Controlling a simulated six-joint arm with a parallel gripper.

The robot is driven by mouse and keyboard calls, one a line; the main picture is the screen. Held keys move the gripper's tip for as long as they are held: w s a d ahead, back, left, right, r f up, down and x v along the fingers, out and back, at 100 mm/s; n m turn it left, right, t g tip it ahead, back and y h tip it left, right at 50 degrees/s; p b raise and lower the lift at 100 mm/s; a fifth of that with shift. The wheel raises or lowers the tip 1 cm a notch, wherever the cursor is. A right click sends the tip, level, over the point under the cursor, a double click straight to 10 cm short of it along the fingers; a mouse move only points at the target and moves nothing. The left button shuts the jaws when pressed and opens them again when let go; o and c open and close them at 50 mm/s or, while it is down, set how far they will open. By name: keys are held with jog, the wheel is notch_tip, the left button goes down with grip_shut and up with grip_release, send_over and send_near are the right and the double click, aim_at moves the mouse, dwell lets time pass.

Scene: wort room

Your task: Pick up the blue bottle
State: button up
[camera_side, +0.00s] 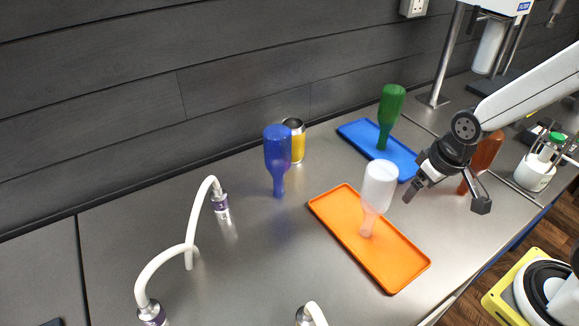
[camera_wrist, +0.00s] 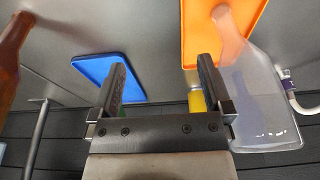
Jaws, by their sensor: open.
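The blue bottle (camera_side: 278,155) stands neck-down on the grey counter, left of the orange tray (camera_side: 344,233) in the side view. My gripper (camera_side: 447,200) is open and empty, well to the right of the blue bottle, above the counter. In the wrist view its two fingers (camera_wrist: 162,85) are spread apart. A clear bottle (camera_side: 380,185) stands neck-down on the orange tray, between my gripper and the blue bottle in the side view.
A green bottle (camera_side: 390,107) stands on a blue tray (camera_side: 355,127). A brown bottle (camera_side: 488,155) is partly hidden behind my gripper. A yellow can (camera_side: 297,140) stands close behind the blue bottle. White curved hoses (camera_side: 200,205) stand at left. Counter between hoses and orange tray is clear.

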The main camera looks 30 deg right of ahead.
dwell(0.4)
jog(key=w+r+n+t, duration=0.1)
jog(key=w+r+t, duration=0.2)
jog(key=w, duration=0.6)
notch_tip(320, 180, up, 10)
jog(key=n+t+y, duration=0.6)
jog(key=y, duration=0.1)
send_over(282, 132)
jog(key=s+d, duration=0.2)
jog(key=s, duration=0.1)
jog(key=shift+a, duration=0.15)
jog(key=shift+f, duration=2.9)
